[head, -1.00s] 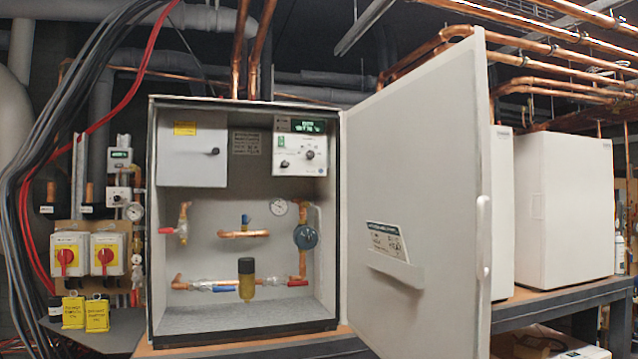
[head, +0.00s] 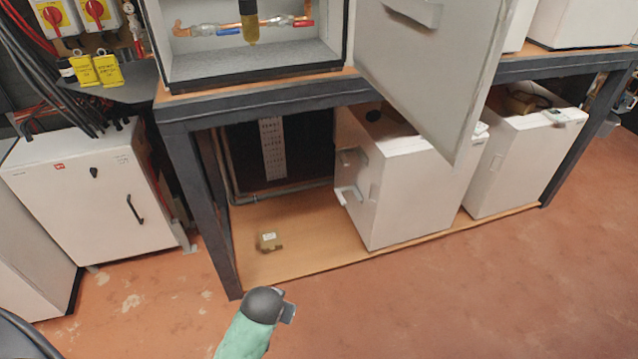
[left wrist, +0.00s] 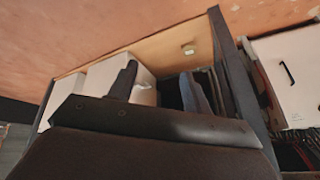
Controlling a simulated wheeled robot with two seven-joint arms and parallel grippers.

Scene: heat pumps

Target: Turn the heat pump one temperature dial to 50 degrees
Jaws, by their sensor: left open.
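The temperature dial is not in view, as the head view now looks down. Only the lower part of the open cabinet (head: 260,70) shows at the top, with pipes, red and blue valve handles and a brass-coloured filter. Its open door (head: 440,75) hangs out to the right. In the left wrist view my left gripper (left wrist: 160,88) is open, its two dark fingers apart with nothing between them. It faces the area under the bench, away from any dial. My right gripper is not in view.
The dark-framed bench (head: 270,103) carries the cabinet. White boxes (head: 410,190) stand on its lower shelf (head: 300,262), beside a small yellowish object (head: 270,241). A white floor cabinet (head: 75,185) stands left. Yellow-and-red switches (head: 55,17) hang above it. The reddish floor (head: 450,300) in front is clear.

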